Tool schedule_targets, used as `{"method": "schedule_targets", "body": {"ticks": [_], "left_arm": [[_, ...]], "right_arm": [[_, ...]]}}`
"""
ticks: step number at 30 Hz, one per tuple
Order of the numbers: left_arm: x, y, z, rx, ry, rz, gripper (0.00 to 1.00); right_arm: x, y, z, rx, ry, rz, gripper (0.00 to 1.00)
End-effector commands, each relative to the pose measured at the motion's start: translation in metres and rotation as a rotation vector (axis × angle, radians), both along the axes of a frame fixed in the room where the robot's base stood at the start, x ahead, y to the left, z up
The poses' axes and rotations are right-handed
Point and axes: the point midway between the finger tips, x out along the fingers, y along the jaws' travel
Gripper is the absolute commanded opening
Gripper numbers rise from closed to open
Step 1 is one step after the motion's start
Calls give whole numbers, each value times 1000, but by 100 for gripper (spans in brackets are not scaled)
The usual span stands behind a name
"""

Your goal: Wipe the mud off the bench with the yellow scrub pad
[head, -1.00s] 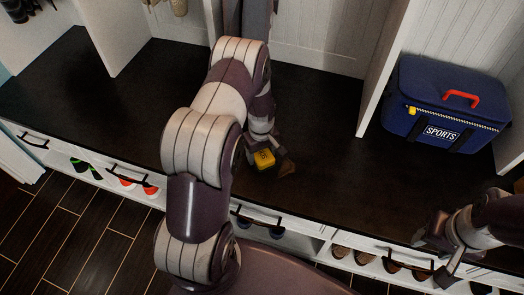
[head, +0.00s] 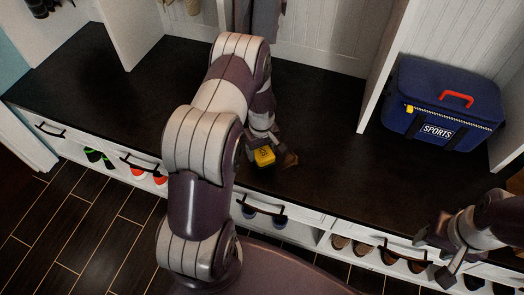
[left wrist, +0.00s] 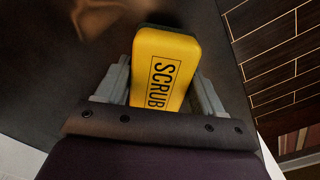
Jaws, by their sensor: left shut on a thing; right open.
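The yellow scrub pad (head: 264,155) is in my left gripper (head: 262,149), down at the dark bench top (head: 320,150). In the left wrist view the pad (left wrist: 164,70), marked SCRUB, sits between the two grey fingers of the gripper (left wrist: 158,88). A brown mud patch (head: 288,160) lies on the bench just right of the pad; it also shows in the left wrist view (left wrist: 97,15), beyond the pad's far end. I cannot tell whether the pad's underside presses on the bench. My right gripper (head: 447,262) is open and empty near the front edge at the lower right.
A blue sports bag (head: 442,105) with a red handle stands on the bench at the right. White dividers (head: 388,65) split the back of the bench. Shoes sit in cubbies below the front edge. The bench left of my left arm is clear.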

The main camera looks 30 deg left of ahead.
Motion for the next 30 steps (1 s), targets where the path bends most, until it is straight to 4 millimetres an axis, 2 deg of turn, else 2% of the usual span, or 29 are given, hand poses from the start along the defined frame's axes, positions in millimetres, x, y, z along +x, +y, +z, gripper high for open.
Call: {"method": "schedule_targets", "body": {"ticks": [1, 10, 28, 30], "left_arm": [[0, 1, 9, 1, -1, 0, 35], [2, 3, 34, 0, 0, -5, 35], [2, 3, 36, 0, 0, -6, 35], [1, 2, 40, 0, 0, -8, 35]], "right_arm": [[0, 0, 8, 0, 0, 0, 52], [0, 0, 30, 0, 0, 0, 52], [0, 0, 31, 0, 0, 0, 52], [0, 0, 37, 0, 0, 0, 52]]}}
